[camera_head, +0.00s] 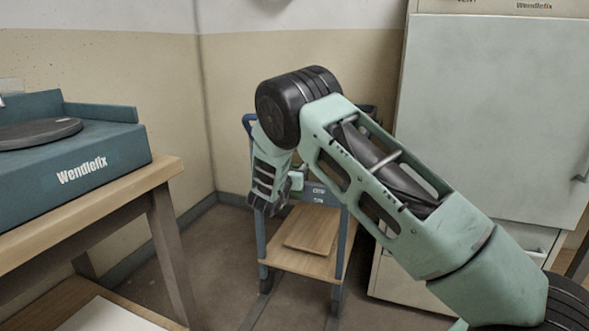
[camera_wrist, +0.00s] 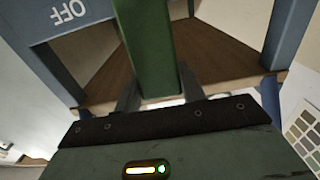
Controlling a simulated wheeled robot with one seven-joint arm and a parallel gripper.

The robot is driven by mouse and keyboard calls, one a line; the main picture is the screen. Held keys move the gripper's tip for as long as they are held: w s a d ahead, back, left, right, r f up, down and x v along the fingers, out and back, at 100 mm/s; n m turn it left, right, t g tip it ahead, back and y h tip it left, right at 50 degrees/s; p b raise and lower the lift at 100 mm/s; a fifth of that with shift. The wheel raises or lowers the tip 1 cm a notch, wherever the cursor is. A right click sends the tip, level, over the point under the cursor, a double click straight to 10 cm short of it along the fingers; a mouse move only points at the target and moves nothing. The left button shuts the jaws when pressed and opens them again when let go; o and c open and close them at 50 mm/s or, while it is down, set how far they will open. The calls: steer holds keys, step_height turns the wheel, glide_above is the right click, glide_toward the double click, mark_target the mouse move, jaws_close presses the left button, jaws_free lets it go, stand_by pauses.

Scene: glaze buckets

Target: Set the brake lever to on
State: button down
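The green brake lever (camera_wrist: 150,45) runs down the middle of the wrist view, its near end close to my gripper's palm. A blue-grey panel (camera_wrist: 42,22) with an upside-down OFF label (camera_wrist: 70,11) lies left of the lever. My gripper (camera_wrist: 158,92) has one finger on each side of the lever, with no clear gap, but whether they press on it I cannot tell. In the head view, my gripper (camera_head: 268,205) is at the blue cart (camera_head: 343,235), left of its small labelled panel (camera_head: 319,192). My arm hides part of the cart.
The cart has a wooden shelf (camera_head: 285,259) low down. A wooden table (camera_head: 120,200) with a blue Wendlefix device (camera_head: 95,160) stands at left. A large pale green cabinet (camera_head: 490,110) stands at right. Bare floor (camera_head: 215,260) shows between table and cart.

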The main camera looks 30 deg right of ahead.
steer(key=shift+a+f, duration=0.1)
steer(key=shift+f, duration=0.05)
steer(key=s+a+f+t+h+b, duration=0.2)
steer(key=s+a+f+h+b, duration=0.1)
steer(key=s+a+f+b, duration=0.2)
steer(key=shift+a+f+t+b, duration=0.4)
steer(key=shift+a+f+b, duration=0.25)
steer(key=shift+f+b, duration=0.85)
steer(key=shift+s+f+p, duration=0.1)
steer(key=shift+f+p, duration=0.2)
steer(key=shift+f, duration=0.1)
